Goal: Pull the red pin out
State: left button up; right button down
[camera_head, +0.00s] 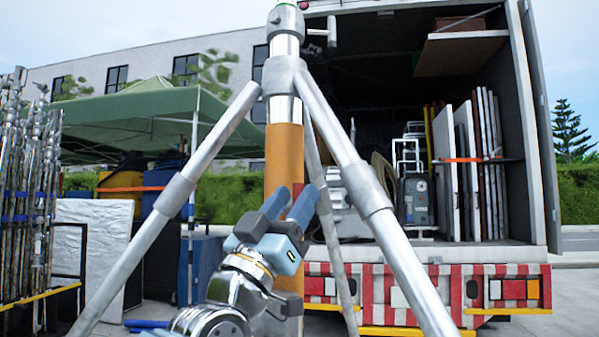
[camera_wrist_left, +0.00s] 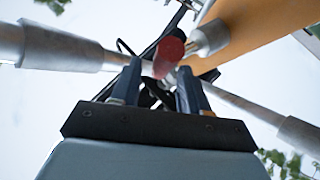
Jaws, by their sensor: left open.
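The red pin (camera_wrist_left: 168,55) shows in the left wrist view as a rounded red head just past my fingertips, beside a small silver fitting (camera_wrist_left: 212,37) near the orange column. My left gripper (camera_wrist_left: 160,80) is open, with one dark blue finger on each side below the pin; whether either touches it I cannot tell. My right gripper is not in view.
The stand's silver legs (camera_head: 330,130) spread to both sides of my left arm. Behind is an open truck (camera_head: 535,120) with boards and carts inside and a red-white striped bumper (camera_head: 430,290). A green canopy (camera_head: 130,115) and a rack of poles (camera_head: 25,190) are at left.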

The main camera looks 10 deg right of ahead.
pick_arm(q)
jog(key=shift+p+x, duration=0.4)
jog(key=shift+x, duration=0.9)
grip_shut()
